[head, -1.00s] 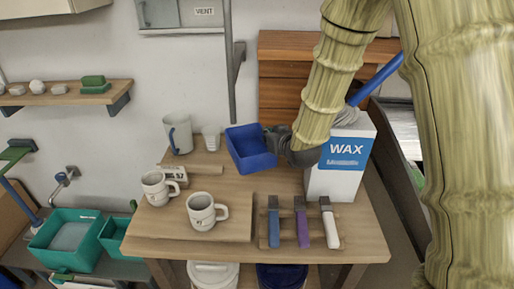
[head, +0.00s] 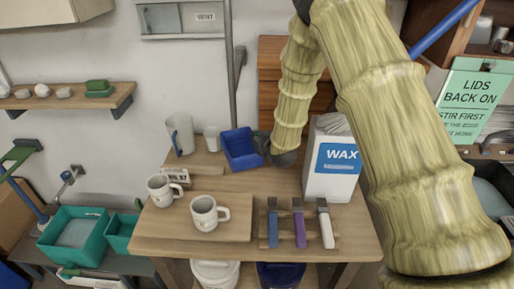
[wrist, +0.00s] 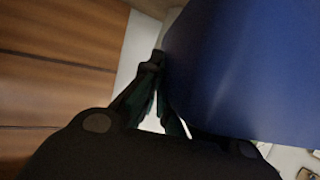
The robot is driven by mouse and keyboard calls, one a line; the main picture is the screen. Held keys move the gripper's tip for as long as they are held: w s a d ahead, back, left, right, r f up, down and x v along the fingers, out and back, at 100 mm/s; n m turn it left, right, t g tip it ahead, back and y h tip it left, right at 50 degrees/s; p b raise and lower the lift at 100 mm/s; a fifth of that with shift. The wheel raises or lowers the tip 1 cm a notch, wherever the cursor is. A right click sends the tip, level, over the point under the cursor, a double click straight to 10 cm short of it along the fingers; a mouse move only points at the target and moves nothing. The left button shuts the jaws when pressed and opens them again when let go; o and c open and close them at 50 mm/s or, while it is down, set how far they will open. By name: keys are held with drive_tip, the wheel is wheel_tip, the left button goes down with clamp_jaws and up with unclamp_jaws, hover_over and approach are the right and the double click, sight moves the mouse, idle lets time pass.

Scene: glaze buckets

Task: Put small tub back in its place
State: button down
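The small tub (head: 241,150) is blue, open-topped and roughly rectangular. In the head view it is at the back of the wooden table, right of a small pale cup (head: 212,139). I cannot tell whether its base touches the tabletop. My gripper (head: 263,142) is at the tub's right side, its fingers partly hidden by the wrist and tub. In the wrist view the tub's blue wall (wrist: 245,65) fills the right side, against my dark fingers (wrist: 158,65), which look shut on its edge.
A wax box (head: 331,172) stands close right of my gripper. A grey jug (head: 180,135) is at the back left. Wooden slats (head: 272,85) rise behind.

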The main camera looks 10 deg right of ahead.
sight(241, 148)
drive_tip(key=shift+f+p, duration=0.7)
drive_tip(key=shift+f, duration=2)
drive_tip(key=shift+f, duration=0.2)
drive_tip(key=c, duration=1.6)
unclamp_jaws()
drive_tip(key=shift+c, duration=0.2)
drive_tip(key=shift+r, duration=0.1)
drive_tip(key=shift+r, duration=0.1)
